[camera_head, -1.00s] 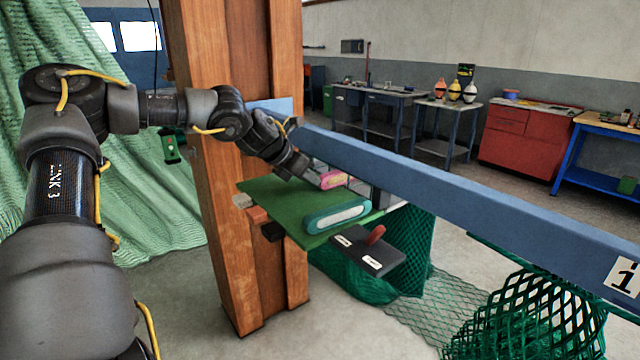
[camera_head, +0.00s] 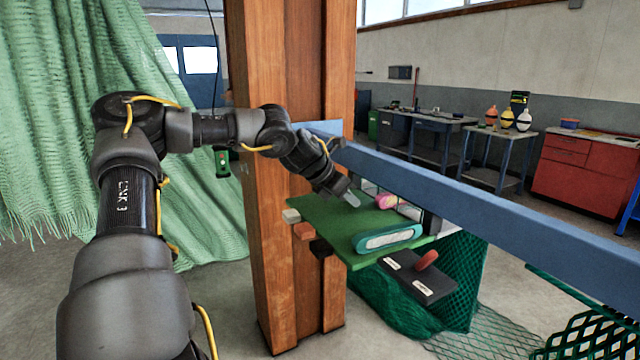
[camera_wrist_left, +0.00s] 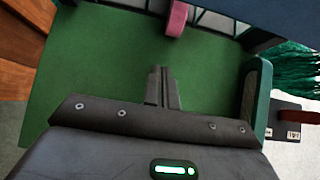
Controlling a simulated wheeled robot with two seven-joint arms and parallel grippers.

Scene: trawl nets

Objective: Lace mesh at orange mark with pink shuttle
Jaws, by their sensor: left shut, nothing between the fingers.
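The pink shuttle (camera_head: 387,201) lies on the green shelf (camera_head: 322,215), close to the blue beam. It also shows at the top of the left wrist view (camera_wrist_left: 176,18). My left gripper (camera_head: 352,199) is over the shelf, shut and empty, to the left of the pink shuttle and apart from it. In the left wrist view its fingers (camera_wrist_left: 161,88) are together over bare green surface. Dark green mesh (camera_head: 462,275) hangs below the beam. I cannot make out an orange mark. My right gripper is out of view.
A teal shuttle (camera_head: 388,238) lies on the shelf's near edge. A dark plate with labels (camera_head: 415,278) and a red piece (camera_head: 427,259) sits below it. A wooden post (camera_head: 290,120) stands left of the shelf; the blue beam (camera_head: 470,205) runs above it.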

